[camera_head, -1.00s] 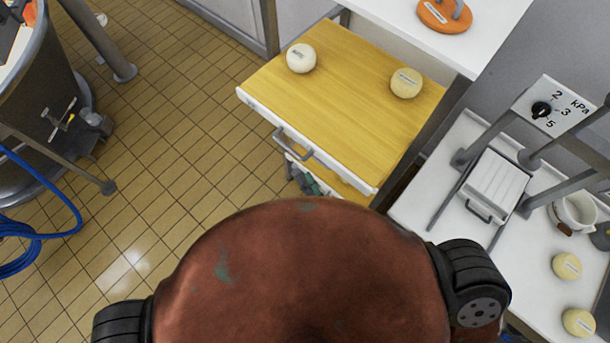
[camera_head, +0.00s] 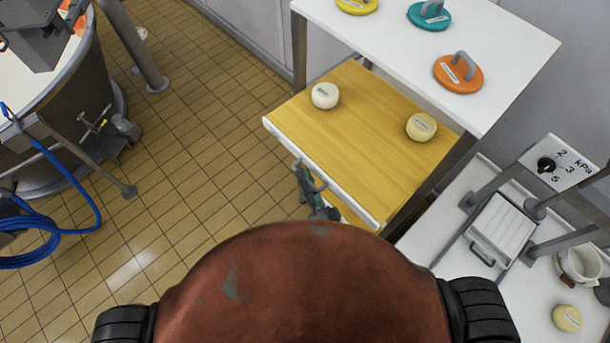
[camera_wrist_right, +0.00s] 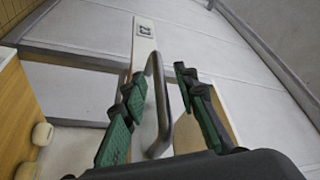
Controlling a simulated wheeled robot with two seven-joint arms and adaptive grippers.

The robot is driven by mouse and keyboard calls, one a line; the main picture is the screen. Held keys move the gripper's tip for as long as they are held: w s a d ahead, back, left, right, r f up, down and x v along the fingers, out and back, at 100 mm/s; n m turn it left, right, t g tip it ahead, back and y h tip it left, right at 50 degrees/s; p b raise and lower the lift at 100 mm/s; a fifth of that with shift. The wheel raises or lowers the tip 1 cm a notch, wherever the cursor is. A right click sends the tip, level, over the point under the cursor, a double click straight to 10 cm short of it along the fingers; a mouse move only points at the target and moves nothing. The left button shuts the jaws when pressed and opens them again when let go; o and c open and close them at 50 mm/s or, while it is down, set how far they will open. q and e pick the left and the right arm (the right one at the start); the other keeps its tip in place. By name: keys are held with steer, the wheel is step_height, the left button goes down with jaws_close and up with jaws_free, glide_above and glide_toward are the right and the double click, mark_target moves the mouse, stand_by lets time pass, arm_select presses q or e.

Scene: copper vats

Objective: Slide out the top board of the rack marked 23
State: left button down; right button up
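The top board (camera_head: 370,130) is yellow wood with a white front edge and a grey bar handle (camera_head: 311,176). Two pale round cheeses, the left one (camera_head: 325,95) and the right one (camera_head: 421,127), lie on it. My right gripper (camera_head: 304,186) is at the handle, partly hidden behind my own body. In the right wrist view, its green-padded fingers (camera_wrist_right: 158,75) stand apart on either side of the handle (camera_wrist_right: 163,110), with gaps visible. A small dark label (camera_wrist_right: 145,29) shows on the white front; its number is unreadable.
A white top (camera_head: 510,50) with coloured weights stands behind the board. A press with a kPa dial (camera_head: 547,165) and a white counter (camera_head: 440,225) are at the right. A vat (camera_head: 60,125) and blue hose (camera_head: 65,235) are at the left. Tiled floor between is clear.

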steer(key=shift+c, duration=0.5)
jaws_close()
steer(key=shift+a, duration=0.1)
